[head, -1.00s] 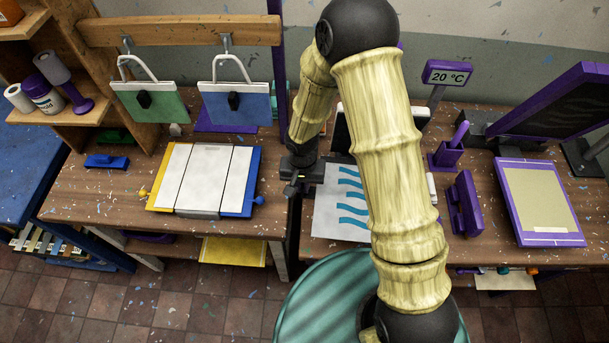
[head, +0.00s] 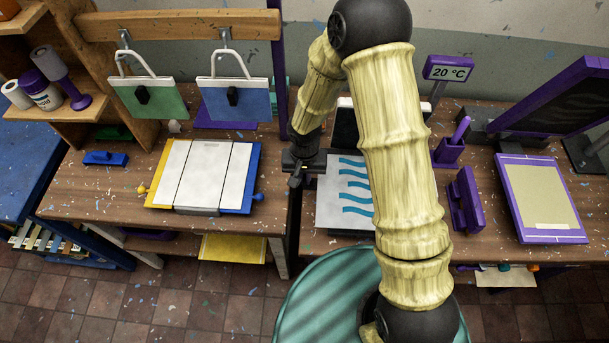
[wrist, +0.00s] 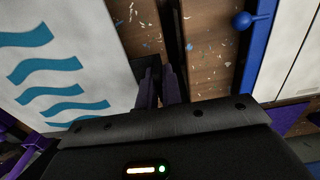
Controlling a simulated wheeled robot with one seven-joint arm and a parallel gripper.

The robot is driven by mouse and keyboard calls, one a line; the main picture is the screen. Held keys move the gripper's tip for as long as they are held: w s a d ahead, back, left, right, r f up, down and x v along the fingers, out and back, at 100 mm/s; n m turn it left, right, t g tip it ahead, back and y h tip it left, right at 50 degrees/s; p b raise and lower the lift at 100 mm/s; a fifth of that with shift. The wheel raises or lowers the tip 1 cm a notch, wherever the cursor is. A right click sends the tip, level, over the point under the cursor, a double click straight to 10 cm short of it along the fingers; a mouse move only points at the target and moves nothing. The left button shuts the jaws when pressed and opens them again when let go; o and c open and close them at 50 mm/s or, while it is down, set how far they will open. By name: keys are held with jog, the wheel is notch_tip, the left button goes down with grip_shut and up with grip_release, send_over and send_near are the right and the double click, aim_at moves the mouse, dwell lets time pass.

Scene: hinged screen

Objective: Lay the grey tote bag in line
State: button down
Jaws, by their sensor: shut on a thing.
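The grey tote bag (head: 342,200) appears as a flat pale grey panel with teal wavy stripes, on the right-hand bench, partly hidden behind my arm. Its striped face also fills the left of the wrist view (wrist: 60,55). My gripper (head: 297,172) is at the bag's left edge, over the gap between the two benches. In the wrist view its narrow fingers (wrist: 161,85) are closed on a dark piece at the bag's edge. The bag looks slightly raised; the height is hard to tell.
A three-panel white board (head: 207,175) with yellow and blue sides lies on the left bench. Green (head: 150,100) and blue (head: 236,103) bags hang on hooks behind it.

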jog(key=shift+f+b, duration=1.4)
jog(key=shift+f, duration=0.75)
jog(key=shift+w, duration=0.15)
jog(key=shift+s+a+b, duration=0.15)
jog(key=shift+s+b, duration=0.05)
jog(key=shift+b, duration=0.25)
jog(key=shift+d+b, duration=0.2)
jog(key=shift+b, duration=0.1)
jog(key=shift+d, duration=0.1)
jog(key=shift+s, duration=0.2)
jog(key=shift+w, duration=0.2)
jog(key=shift+f+b, duration=0.4)
jog(key=shift+b, duration=0.35)
